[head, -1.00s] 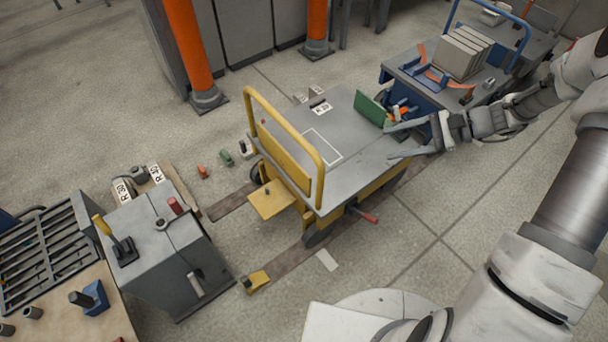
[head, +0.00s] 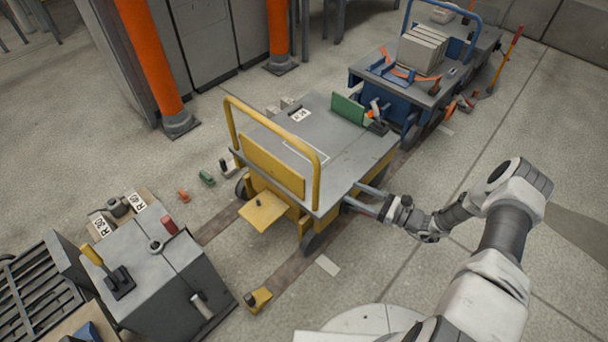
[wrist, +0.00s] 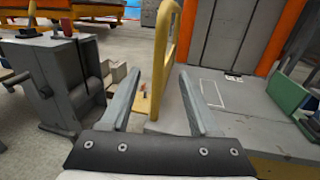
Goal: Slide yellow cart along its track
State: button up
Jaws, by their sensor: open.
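The yellow cart (head: 345,160) stands on its floor track (head: 285,272), with a grey deck and a yellow push handle (head: 318,170) at its left end. The handle also shows in the wrist view (wrist: 165,55). My gripper (head: 352,196) is open and empty at the cart's near side, low by the deck edge. In the wrist view its spread fingers (wrist: 160,82) point toward the handle's upright, which appears between them and farther off. I cannot tell whether a finger touches the cart. The red lever on the cart's near side is not visible now.
A blue cart (head: 400,95) with stacked blocks stands beyond the cart's right end. A yellow stop (head: 257,299) sits at the near track's left end. A grey lever cabinet (head: 150,262) stands at the left. Orange posts (head: 150,60) rise behind.

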jog(key=b+x, duration=0.2)
jog(key=x, duration=1.5)
jog(key=shift+b, duration=0.35)
jog(key=shift+a, duration=0.1)
jog(key=shift+c, duration=0.2)
grip_shut()
jog(key=shift+s, duration=0.1)
